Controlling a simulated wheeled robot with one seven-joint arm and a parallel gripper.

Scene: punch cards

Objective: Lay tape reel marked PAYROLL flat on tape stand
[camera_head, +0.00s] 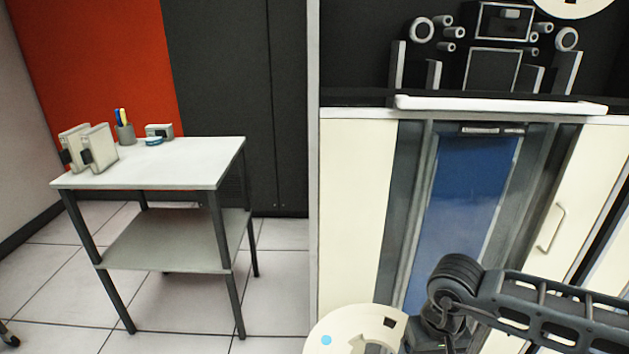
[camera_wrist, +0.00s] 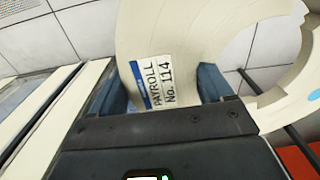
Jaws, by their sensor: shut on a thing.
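A cream tape reel (camera_head: 340,325) shows at the bottom edge of the head view, partly cut off, with a blue dot on it. In the wrist view, the reel (camera_wrist: 190,35) fills the upper middle and carries a label (camera_wrist: 165,80) reading PAYROLL No. 114. My gripper (camera_wrist: 162,86) is shut on the reel, with one blue finger on each side of the label. A two-tier stand (camera_head: 190,172) with a pale top and dark legs, which looks like the tape stand, is at the left, apart from the reel.
On the stand's top, two grey boxes (camera_head: 98,148), a pen cup (camera_head: 125,134), a blue ring (camera_head: 153,141) and a small grey item (camera_head: 160,130) stand toward the back and left. The front right of the top is clear. A tape cabinet (camera_head: 357,210) stands at the right.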

